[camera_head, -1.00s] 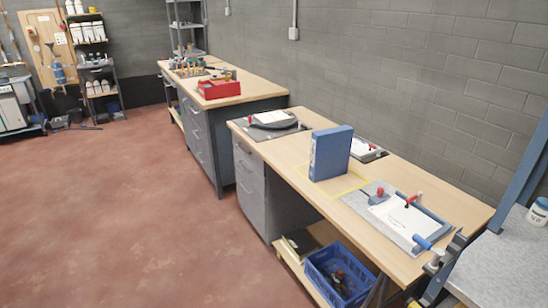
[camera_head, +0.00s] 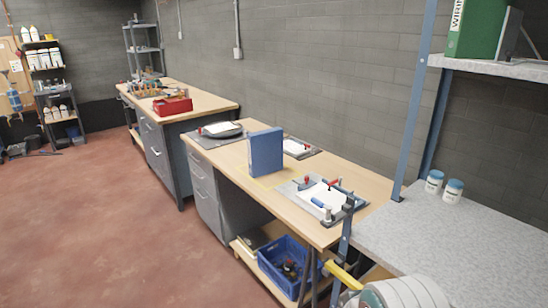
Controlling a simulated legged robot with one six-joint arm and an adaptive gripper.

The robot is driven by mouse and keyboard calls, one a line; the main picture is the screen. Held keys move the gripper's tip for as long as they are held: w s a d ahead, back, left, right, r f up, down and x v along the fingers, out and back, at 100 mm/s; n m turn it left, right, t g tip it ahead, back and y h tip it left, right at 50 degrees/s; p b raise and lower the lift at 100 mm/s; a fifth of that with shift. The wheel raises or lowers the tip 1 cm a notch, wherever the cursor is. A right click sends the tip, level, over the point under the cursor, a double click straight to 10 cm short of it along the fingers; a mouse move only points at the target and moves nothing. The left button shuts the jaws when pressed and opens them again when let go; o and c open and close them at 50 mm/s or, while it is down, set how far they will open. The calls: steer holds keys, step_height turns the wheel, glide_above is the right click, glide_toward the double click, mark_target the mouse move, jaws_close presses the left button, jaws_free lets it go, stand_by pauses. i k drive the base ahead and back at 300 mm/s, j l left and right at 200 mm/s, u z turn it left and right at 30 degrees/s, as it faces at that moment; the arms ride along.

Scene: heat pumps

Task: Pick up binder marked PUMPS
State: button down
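A blue binder (camera_head: 266,152) stands upright on the wooden workbench (camera_head: 347,194), inside a yellow outline on the top. Its spine lettering is too small to read, so I cannot tell whether it is marked PUMPS. A green binder (camera_head: 479,28) stands on the grey upper shelf at the top right. The part of its spine label that shows begins with "WIRIN". My gripper is not in view.
A grey-topped bench (camera_head: 450,235) fills the right, with two white jars (camera_head: 453,190) on it. A blue post (camera_head: 413,100) rises at its corner. A blue crate (camera_head: 287,262) sits on the low shelf. Red floor (camera_head: 120,230) is open at left.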

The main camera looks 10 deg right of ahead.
mark_target(265, 147)
steer(key=z, duration=0.15)
steer(key=i+j+z, duration=0.15)
steer(key=z, duration=0.25)
steer(key=i+j+z, duration=0.2)
steer(key=z, duration=0.2)
steer(key=i+j+z, duration=0.1)
steer(key=z, duration=0.3)
steer(key=i+j+z, duration=0.15)
steer(key=j, duration=0.35)
steer(key=i+j+z, duration=0.15)
steer(key=j, duration=0.4)
steer(key=j+z, duration=0.15)
steer(key=j, duration=0.35)
steer(key=i+j+z, duration=0.15)
steer(key=j, duration=0.4)
steer(key=i+j, duration=0.1)
steer(key=j, duration=0.75)
steer(key=i+j, duration=0.1)
steer(key=j, duration=0.8)
steer(key=i+j, duration=0.1)
steer(key=j, duration=0.75)
steer(key=z, duration=0.05)
